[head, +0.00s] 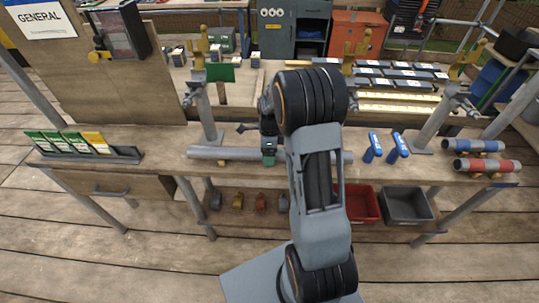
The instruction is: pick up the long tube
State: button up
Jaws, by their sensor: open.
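The long tube (222,153) is a grey pipe lying lengthwise along the front part of the wooden bench in the head view. My arm crosses in front of it and hides part of its right half; its right end shows just past the arm. My gripper (268,158) is open and points down at the tube, near its middle. The fingertips are small and partly dark, so I cannot tell whether they touch the tube or sit just above it.
Two blue hand tools (373,147) stand right of the tube. Shorter blue (474,146) and red (487,166) tubes lie at the bench's right end. Upright metal posts (207,115) rise behind the tube. A card rack (85,148) is at left. Bins (407,204) sit below.

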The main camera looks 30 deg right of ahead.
jog(key=shift+c, duration=0.3)
jog(key=shift+r, duration=0.1)
grip_shut()
dwell(0.4)
